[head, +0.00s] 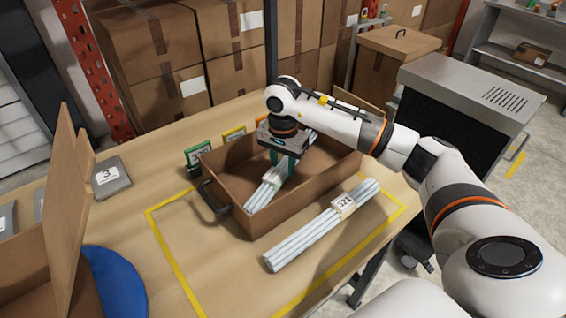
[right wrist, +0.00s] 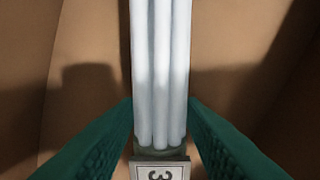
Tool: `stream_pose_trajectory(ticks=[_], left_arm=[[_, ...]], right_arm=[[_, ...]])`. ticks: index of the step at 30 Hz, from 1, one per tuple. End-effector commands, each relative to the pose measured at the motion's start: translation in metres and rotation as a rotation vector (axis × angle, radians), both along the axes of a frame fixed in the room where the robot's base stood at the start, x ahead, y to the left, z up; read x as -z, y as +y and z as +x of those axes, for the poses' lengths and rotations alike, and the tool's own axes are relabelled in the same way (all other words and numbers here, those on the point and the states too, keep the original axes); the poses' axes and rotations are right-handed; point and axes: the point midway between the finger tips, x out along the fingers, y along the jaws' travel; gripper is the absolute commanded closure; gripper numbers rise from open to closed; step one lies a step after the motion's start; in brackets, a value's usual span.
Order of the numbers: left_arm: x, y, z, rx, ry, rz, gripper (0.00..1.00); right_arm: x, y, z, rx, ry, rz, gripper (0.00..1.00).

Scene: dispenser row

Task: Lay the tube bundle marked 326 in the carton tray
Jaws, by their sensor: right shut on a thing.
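A brown carton tray (head: 300,198) with a dark handle stands on the table. A bundle of long pale tubes (head: 263,193) is inside its walls, lying along its length. My right gripper (head: 283,168) reaches down into the tray and is shut on this bundle. In the right wrist view, its green fingers press on both sides of the tubes (right wrist: 160,75) beside the label (right wrist: 158,171). Only a 3 is readable there; the rest is cut off. Whether the bundle rests on the tray floor is unclear. My left gripper is out of view.
A second tube bundle (head: 320,226), its tag apparently 321, lies on the table in front of the tray, inside the yellow taped outline (head: 172,255). An open carton (head: 70,215) is at left.

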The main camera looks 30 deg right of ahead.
Motion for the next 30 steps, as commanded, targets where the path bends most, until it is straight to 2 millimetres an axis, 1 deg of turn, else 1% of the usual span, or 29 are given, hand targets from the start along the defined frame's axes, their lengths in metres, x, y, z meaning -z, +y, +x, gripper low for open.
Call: stream_pose_trajectory(ticks=[2,3,5,6,7,15,17,19,23,30], left_arm=[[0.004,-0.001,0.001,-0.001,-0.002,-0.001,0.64],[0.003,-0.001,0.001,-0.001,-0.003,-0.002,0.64],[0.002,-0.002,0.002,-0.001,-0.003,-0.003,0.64],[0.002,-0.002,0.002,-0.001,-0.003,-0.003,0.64],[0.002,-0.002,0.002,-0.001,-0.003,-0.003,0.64],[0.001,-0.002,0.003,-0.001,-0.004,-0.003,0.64],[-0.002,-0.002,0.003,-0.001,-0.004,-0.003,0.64],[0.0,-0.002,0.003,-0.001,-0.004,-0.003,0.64],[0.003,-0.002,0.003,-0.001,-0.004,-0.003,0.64],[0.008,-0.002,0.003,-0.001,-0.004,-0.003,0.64]], right_arm=[[0.003,0.0,0.0,0.0,0.0,-0.001,0.9],[0.003,0.0,0.0,0.0,0.0,0.0,0.61],[0.002,0.0,0.0,0.0,0.001,0.0,0.51],[0.002,0.0,0.0,0.0,0.001,0.0,0.45],[0.002,0.0,0.0,0.0,0.001,0.0,0.43],[0.001,0.0,0.0,0.0,0.0,0.0,0.43],[-0.002,0.0,0.0,0.0,0.0,0.0,0.43],[-0.007,0.0,0.001,0.0,-0.004,0.0,0.43],[-0.03,0.0,0.001,0.001,-0.005,-0.001,0.43],[-0.083,0.0,0.0,0.001,-0.004,0.0,0.43]])
